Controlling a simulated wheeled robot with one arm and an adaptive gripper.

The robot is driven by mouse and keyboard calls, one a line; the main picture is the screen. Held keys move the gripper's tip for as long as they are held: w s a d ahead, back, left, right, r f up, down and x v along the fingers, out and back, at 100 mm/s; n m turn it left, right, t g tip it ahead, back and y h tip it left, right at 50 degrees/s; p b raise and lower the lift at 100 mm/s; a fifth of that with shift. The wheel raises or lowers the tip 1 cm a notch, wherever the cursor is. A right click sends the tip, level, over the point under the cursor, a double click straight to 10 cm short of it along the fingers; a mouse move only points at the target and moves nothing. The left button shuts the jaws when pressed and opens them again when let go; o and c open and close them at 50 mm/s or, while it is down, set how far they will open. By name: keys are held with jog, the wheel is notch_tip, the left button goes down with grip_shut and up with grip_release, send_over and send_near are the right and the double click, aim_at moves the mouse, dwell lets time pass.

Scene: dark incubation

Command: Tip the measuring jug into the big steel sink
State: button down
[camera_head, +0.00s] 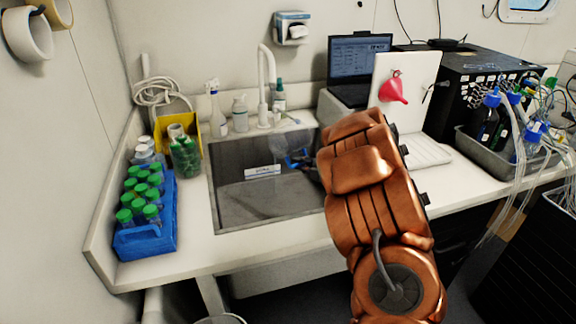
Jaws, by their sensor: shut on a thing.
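The big steel sink (232,208) is set into the white counter, left of my arm. My gripper (300,161) is over the right part of the sink and is partly hidden behind my own copper-coloured arm. It is shut on what looks like the clear measuring jug (281,146), a faint see-through shape with blue near the fingers. The jug's outline is too faint to tell its tilt, or whether anything is in it.
A tall white tap (265,85) and several bottles stand behind the sink. A blue rack (172,228) of green-capped tubes is on the left.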

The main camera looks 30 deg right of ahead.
jog(key=shift+d+f+n+b, duration=0.1)
jog(key=shift+f+n+b, duration=0.3)
jog(key=shift+b, duration=0.85)
jog(key=shift+d+f+b, duration=0.1)
jog(key=shift+b, duration=0.65)
jog(key=shift+w+d+f+n+h+b, duration=0.15)
jog(key=shift+n+h+b, duration=0.3)
jog(key=shift+b, duration=0.75)
jog(key=shift+d+f+n+b, duration=0.15)
jog(key=shift+n+b, duration=0.1)
jog(key=shift+b, duration=0.95)
jog(key=shift+n+b, duration=0.3)
jog(key=shift+b, duration=0.1)
jog(key=shift+h, duration=0.35)
